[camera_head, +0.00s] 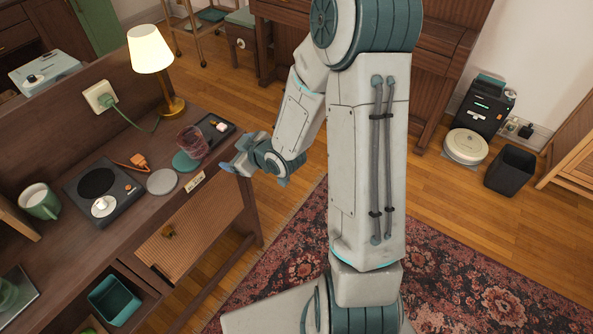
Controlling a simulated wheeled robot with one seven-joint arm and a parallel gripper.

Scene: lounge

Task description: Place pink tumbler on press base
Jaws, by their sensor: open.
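The pink tumbler (193,142) is see-through and stands on the wooden desk, at the far edge of a teal disc (184,162); whether it touches the disc I cannot tell. A grey disc (162,181) lies just nearer, and a dark flat unit (101,193) with a black round plate and a pale knob sits left of it. Which of these is the press base I cannot tell. My gripper (235,160) is open and empty at the desk's right edge, to the right of the tumbler and apart from it.
A lit lamp (152,62) stands behind the tumbler, and a dark tray (215,128) lies beside it. An orange plug (135,162) and a green mug (39,201) are further left. A teal bin (114,300) sits below the desktop. Open floor lies right of the desk.

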